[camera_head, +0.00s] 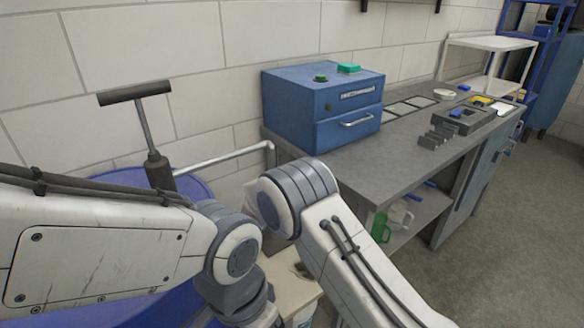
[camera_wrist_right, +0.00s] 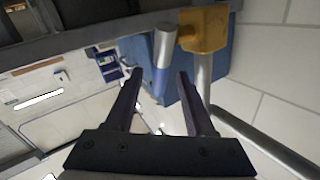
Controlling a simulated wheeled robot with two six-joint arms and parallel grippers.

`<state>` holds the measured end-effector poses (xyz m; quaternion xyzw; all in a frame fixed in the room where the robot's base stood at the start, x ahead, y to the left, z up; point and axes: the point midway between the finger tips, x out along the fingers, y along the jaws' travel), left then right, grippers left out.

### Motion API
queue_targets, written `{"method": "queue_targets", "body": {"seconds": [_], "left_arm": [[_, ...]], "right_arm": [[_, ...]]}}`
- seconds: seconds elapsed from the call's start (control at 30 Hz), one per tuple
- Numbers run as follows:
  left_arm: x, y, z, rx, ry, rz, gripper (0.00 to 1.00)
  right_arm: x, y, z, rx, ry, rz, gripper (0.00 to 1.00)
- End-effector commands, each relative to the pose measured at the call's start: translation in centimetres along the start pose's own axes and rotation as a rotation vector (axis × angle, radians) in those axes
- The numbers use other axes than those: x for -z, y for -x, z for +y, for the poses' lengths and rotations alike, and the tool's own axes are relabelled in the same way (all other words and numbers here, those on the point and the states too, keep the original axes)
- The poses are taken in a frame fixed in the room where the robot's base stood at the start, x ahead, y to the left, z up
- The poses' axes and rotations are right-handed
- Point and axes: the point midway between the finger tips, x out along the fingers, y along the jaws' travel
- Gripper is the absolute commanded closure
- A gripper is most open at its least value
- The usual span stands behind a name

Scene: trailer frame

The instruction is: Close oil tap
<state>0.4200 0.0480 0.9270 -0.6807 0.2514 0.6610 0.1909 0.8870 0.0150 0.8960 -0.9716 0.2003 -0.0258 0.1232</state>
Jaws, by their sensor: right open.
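In the right wrist view, a brass-yellow tap body (camera_wrist_right: 203,28) sits on a grey metal pipe. A lever (camera_wrist_right: 164,48) with a metal upper part and a blue lower part hangs beside it. My right gripper (camera_wrist_right: 160,74) is open, its two dark fingers pointing toward the lever. The blue part of the lever shows between the fingertips; I cannot tell the depth or any contact. In the head view the tap and my right gripper are hidden, with my arms across the lower middle. My left gripper shows in neither view.
A blue drum (camera_head: 130,181) with a black T-handled pump (camera_head: 157,168) and metal pipe (camera_head: 235,154) stands at left. A grey workbench (camera_head: 385,158) carries a blue box (camera_head: 295,93) and several small parts. A white wall is behind; open floor (camera_head: 510,245) lies at right.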

Motion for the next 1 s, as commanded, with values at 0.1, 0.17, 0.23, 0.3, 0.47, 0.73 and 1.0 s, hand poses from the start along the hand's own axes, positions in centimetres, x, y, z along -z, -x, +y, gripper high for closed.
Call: {"method": "queue_targets", "body": {"seconds": [0.1, 0.17, 0.23, 0.3, 0.47, 0.73, 1.0], "left_arm": [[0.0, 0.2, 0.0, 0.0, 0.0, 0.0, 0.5], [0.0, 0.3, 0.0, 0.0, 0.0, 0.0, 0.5], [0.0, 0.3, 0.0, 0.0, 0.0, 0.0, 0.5], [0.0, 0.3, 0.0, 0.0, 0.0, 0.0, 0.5], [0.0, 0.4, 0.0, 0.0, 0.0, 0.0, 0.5], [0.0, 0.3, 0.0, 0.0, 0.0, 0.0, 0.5], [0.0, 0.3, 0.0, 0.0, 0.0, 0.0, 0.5]], "right_arm": [[0.0, -2.3, 0.1, -0.002, -0.001, 0.0, 0.46], [0.0, -3.2, 0.1, -0.001, -0.001, 0.0, 0.46], [0.0, -4.0, 0.0, 0.0, -0.001, 0.0, 0.46], [0.0, -4.6, 0.0, 0.001, 0.001, -0.001, 0.46], [0.0, -5.2, -0.1, 0.002, 0.0, -0.001, 0.46], [0.0, -5.2, -0.1, 0.002, 0.001, -0.002, 0.65], [0.0, -5.2, -0.1, 0.002, 0.0, -0.002, 1.0]]}}
